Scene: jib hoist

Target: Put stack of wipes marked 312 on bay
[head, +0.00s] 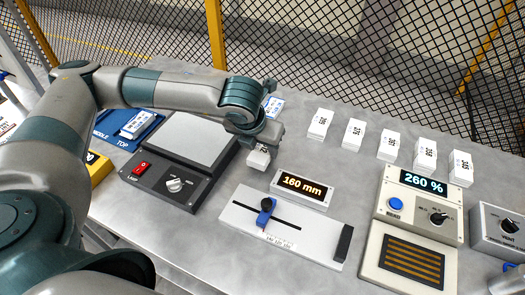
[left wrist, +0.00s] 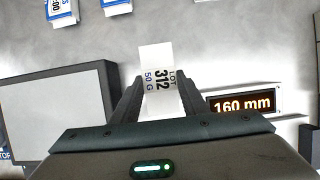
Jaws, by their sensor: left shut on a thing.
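My left gripper (head: 262,150) is shut on a small white stack of wipes (head: 258,160). In the left wrist view, the stack (left wrist: 157,80) stands between the two fingers (left wrist: 155,100) and its label reads LOT 312, 50 G. The gripper is above the bench, between the lamp box and the 160 mm display. A blue mat (head: 152,130) at the back left carries the words MIDDLE and TOP, with a white-and-blue pack (head: 137,124) on it. I see no label reading "bay". My right gripper is not in view.
A lamp box (head: 187,146) with a pale plate is left of the gripper. The 160 mm display (head: 301,190) and a slide gauge (head: 322,240) are in front. Several white stacks (head: 354,134) stand at the back right. A 260 % panel (head: 421,212) is at right.

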